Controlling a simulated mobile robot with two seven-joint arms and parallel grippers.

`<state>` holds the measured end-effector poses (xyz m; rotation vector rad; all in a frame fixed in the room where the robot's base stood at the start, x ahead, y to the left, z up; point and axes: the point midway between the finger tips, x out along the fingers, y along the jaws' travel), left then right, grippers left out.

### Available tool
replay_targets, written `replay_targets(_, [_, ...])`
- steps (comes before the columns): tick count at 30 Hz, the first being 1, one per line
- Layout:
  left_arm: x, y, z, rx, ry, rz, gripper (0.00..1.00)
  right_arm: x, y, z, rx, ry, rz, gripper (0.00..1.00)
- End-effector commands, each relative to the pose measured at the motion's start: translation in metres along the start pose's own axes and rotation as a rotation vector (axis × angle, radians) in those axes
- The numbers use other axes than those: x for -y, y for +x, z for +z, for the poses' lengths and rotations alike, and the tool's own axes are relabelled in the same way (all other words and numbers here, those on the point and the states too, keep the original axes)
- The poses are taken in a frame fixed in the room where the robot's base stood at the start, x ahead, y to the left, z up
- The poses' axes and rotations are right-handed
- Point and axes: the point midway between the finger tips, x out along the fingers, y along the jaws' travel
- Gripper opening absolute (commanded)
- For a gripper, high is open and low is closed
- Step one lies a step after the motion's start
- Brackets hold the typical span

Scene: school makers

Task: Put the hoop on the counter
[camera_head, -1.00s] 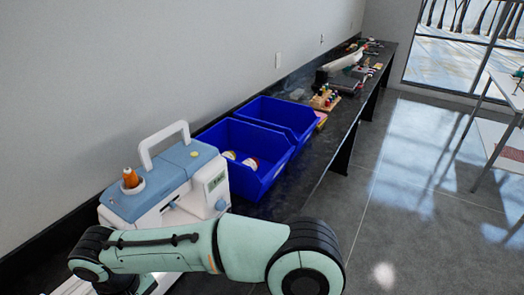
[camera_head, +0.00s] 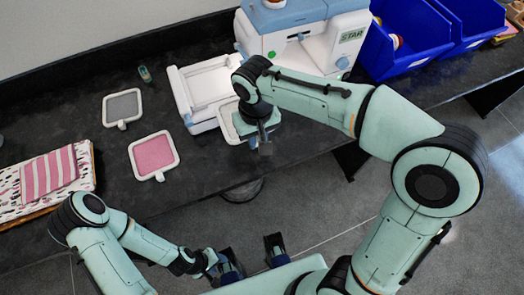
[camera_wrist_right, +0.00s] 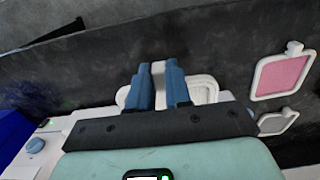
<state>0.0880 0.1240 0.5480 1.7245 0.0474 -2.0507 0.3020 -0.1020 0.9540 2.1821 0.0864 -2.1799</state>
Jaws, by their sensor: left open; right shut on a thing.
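My right gripper (camera_head: 262,138) is shut on a white-rimmed hoop (camera_head: 230,123), at the counter's front part beside the sewing machine. The arm and gripper hide part of this hoop. In the right wrist view my right gripper (camera_wrist_right: 160,86) has its blue fingers close together, with the pale hoop (camera_wrist_right: 207,88) behind and between them. Whether the hoop touches the counter (camera_head: 120,180) I cannot tell. My left gripper (camera_head: 252,257) is open and empty, low in front of the counter over the floor.
A pink hoop (camera_head: 153,154) and a grey hoop (camera_head: 122,107) lie on the counter to the left. The white-and-blue sewing machine (camera_head: 345,45) stands behind my right arm. Blue bins (camera_head: 408,40) are at right, folded striped cloth (camera_head: 48,172) at left.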

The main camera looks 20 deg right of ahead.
Motion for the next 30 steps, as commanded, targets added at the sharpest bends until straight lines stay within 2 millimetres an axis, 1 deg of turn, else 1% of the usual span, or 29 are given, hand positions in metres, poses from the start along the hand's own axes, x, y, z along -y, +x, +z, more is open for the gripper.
replay_targets(1, [0.002,0.004,0.0,0.002,-0.001,-0.001,0.49,-0.001,0.017,0.002,0.006,0.001,0.002,0.0])
replay_targets(3, [0.003,0.007,0.0,0.003,-0.001,-0.001,0.49,0.0,0.036,0.001,0.006,0.001,0.001,0.0])
replay_targets(6, [0.004,0.011,0.0,0.004,-0.001,-0.001,0.49,0.0,0.058,0.001,0.004,0.001,0.002,0.0])
replay_targets(9, [0.005,0.013,0.001,0.004,-0.002,-0.001,0.49,0.0,0.074,0.001,0.003,0.001,0.001,0.0])
replay_targets(14, [0.005,0.014,-0.001,0.001,-0.001,-0.001,0.49,0.0,0.086,0.0,0.0,0.001,0.0,0.0])
replay_targets(21, [0.005,0.018,-0.003,-0.005,0.0,0.001,0.49,-0.001,0.121,0.001,0.003,0.001,0.002,0.0])
replay_targets(22, [0.005,0.018,-0.003,-0.006,0.0,0.001,0.49,-0.001,0.124,0.001,0.002,0.001,0.001,0.0])
replay_targets(25, [0.005,0.018,-0.003,-0.007,0.0,0.001,0.49,0.0,0.128,0.0,0.0,0.002,0.0,0.0])
replay_targets(30, [0.005,0.018,-0.003,-0.008,0.0,0.002,0.49,0.0,0.128,0.0,-0.001,0.001,0.0,0.0])
